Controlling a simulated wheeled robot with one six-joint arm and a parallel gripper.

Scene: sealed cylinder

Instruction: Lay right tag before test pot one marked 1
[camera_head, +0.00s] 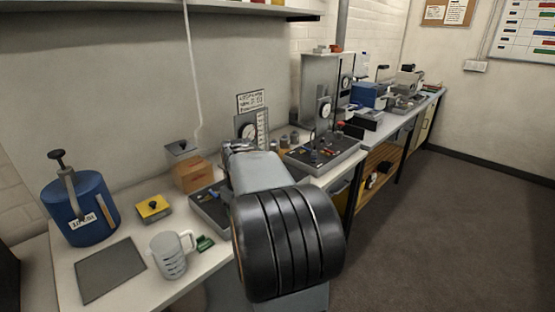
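A blue cylindrical pot (78,208) stands at the far left of the bench. It has a dark clamp on top and a white label (83,220) whose print is too small to read surely. A flat dark grey mat (110,270) lies in front of it, with nothing on it. A small green piece (205,243) lies right of the measuring jug; I cannot tell whether it is a tag. My arm reaches over the bench, right of the pot. My gripper (240,147) seems to be at its far end, small and partly hidden, so its fingers are unclear.
A grey measuring jug (168,257), a yellow-topped box (153,208) and a cardboard box (190,174) stand right of the pot. A shallow grey tray (207,216) is partly behind my arm. Another tray (325,166) holds small coloured parts. Floor (440,220) at right is clear.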

